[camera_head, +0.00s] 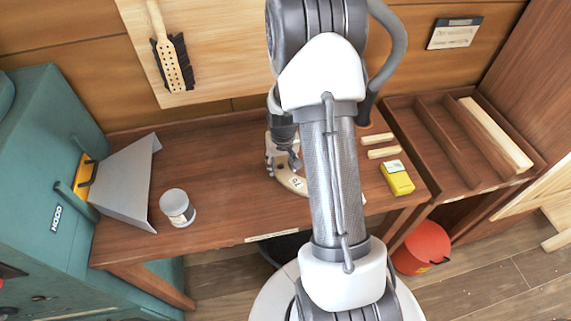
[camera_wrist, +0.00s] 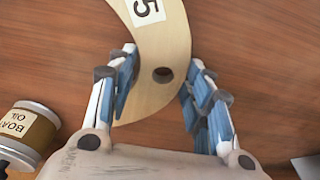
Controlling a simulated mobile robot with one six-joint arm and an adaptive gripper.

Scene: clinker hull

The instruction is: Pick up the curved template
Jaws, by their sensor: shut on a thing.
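The curved template is a pale wooden crescent with a white number label and a round hole. In the wrist view the template (camera_wrist: 168,38) passes between my fingers, its label at the top edge and its hole between the finger pads. My gripper (camera_wrist: 164,70) is shut on it, with one finger against each long edge. In the head view my gripper (camera_head: 283,162) is low over the workbench, and part of the template (camera_head: 292,182) shows beneath it. My arm hides the rest of the template there. I cannot tell whether it touches the bench.
A yellow block (camera_head: 397,178) and two wooden strips (camera_head: 380,146) lie right. A divided tray (camera_head: 450,145) stands further right.

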